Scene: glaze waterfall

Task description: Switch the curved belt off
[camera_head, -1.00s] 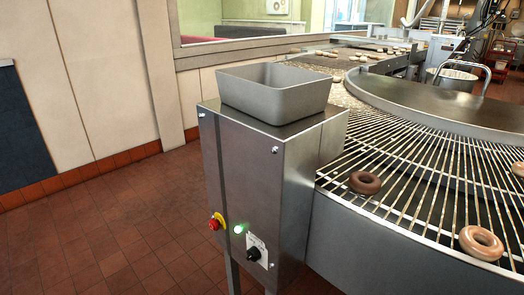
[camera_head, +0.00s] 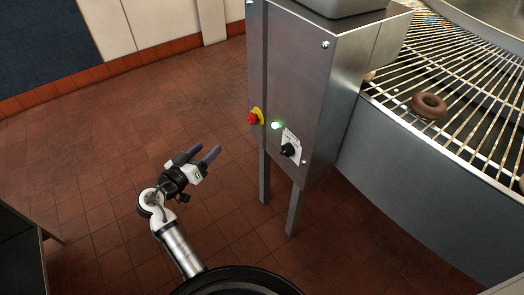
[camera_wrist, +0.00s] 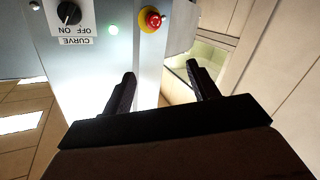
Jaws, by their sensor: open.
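A steel control box (camera_head: 300,85) stands at the end of the curved wire belt (camera_head: 470,110). A black rotary knob (camera_head: 289,149) sits on a white plate low on its face. In the wrist view the knob (camera_wrist: 69,13) appears upside down, with ON, OFF and CURVE lettering; its pointer setting is unclear. A lit green lamp (camera_head: 276,125) is beside it. A red button on a yellow ring (camera_head: 254,117) is on the box's left edge. My gripper (camera_head: 201,154) is open and empty, left of the box and apart from it. Its fingers (camera_wrist: 161,72) point toward the box.
A brown ring doughnut (camera_head: 429,105) lies on the belt. A grey bin (camera_head: 345,5) sits on top of the box. The box's legs (camera_head: 294,210) reach the tiled floor (camera_head: 110,190), which is clear to the left.

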